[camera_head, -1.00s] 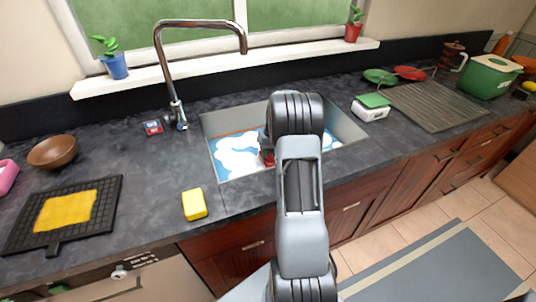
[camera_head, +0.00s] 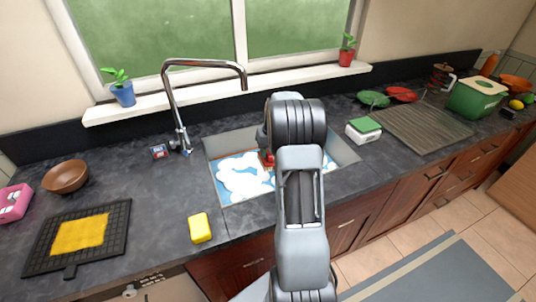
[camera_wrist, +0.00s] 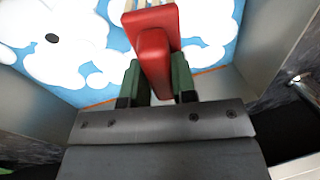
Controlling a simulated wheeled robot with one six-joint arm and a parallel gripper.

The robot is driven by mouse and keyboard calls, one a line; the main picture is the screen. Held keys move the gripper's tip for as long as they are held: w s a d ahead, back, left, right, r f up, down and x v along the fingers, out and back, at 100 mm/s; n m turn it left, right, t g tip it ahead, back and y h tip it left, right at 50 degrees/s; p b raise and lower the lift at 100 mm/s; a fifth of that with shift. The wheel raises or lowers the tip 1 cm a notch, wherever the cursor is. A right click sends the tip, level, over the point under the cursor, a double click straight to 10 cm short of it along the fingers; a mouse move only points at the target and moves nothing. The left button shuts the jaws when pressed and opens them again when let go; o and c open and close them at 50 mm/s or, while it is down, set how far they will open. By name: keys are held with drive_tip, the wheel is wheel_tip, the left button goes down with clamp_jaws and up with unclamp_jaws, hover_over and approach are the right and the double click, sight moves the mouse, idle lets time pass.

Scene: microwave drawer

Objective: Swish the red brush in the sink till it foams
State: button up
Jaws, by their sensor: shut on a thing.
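The sink (camera_head: 345,150) holds blue water with white foam patches (camera_head: 240,180); the foam also shows in the wrist view (camera_wrist: 65,45). My gripper (camera_wrist: 158,85) is shut on the red brush (camera_wrist: 155,40), with a dark green finger on each side of its handle. Pale bristles show at the brush's far end, over the water and foam. In the head view only a bit of the brush (camera_head: 267,160) shows beside my arm, inside the sink. My arm hides part of the basin. I cannot tell how deep the bristles sit.
The chrome faucet (camera_head: 168,100) arches over the sink from behind. A yellow sponge (camera_head: 200,228) lies on the counter at the front left. A white box with a green top (camera_head: 364,130) stands right of the sink. A black rack with a yellow cloth (camera_head: 80,234) lies at left.

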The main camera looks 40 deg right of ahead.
wheel_tip(320, 180, up, 11)
drive_tip(key=p, duration=0.6)
drive_tip(key=shift+f+p, duration=0.15)
drive_tip(key=shift+p, duration=0.15)
